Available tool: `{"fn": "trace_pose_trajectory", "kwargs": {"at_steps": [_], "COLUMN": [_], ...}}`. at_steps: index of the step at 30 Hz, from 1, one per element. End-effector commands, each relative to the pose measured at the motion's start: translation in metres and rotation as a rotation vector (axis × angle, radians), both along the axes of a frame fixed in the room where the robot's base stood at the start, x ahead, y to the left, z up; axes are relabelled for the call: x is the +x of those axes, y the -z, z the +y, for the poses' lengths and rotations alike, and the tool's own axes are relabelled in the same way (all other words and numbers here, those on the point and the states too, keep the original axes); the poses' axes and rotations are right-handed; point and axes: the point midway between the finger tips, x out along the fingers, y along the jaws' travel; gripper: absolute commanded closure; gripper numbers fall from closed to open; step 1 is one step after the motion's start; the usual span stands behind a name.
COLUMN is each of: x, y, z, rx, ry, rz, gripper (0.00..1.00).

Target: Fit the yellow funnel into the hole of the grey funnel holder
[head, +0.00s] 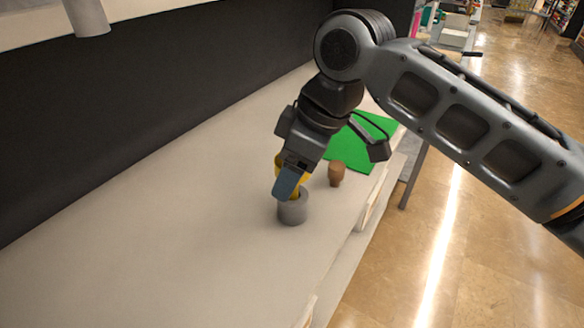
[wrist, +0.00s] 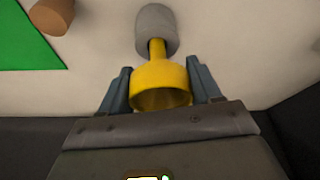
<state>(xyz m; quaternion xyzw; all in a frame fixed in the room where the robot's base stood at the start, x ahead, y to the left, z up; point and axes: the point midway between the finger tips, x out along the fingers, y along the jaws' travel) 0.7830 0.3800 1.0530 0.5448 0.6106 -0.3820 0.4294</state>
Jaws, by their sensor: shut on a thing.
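The yellow funnel (wrist: 162,83) is between the two fingers of my gripper (wrist: 161,90), which is shut on its wide cup. In the wrist view its narrow stem points at the grey funnel holder (wrist: 156,25) and overlaps the holder's near end. In the head view my gripper (head: 291,184) partly covers the yellow funnel (head: 279,170). The grey funnel holder (head: 292,211) stands upright on the counter just below the fingers. The holder's hole is hidden, so I cannot tell whether the stem is inside it or only over it.
A brown wooden object (head: 336,174) stands just right of and behind the holder, near the green mat (head: 352,150). The pale counter (head: 170,240) is clear at the left and front. A dark wall (head: 130,110) runs along its back.

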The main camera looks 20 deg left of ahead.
Motion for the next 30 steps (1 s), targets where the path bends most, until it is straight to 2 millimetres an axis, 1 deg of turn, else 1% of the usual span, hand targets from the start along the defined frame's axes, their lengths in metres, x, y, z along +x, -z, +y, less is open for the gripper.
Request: {"fn": "trace_pose_trajectory", "kwargs": {"at_steps": [15, 30], "x": [0.0, 0.0], "y": [0.011, 0.013], "z": [0.0, 0.0], "rx": [0.0, 0.0], "ry": [0.0, 0.0], "rz": [0.001, 0.0], "gripper": [0.66, 0.66]}}
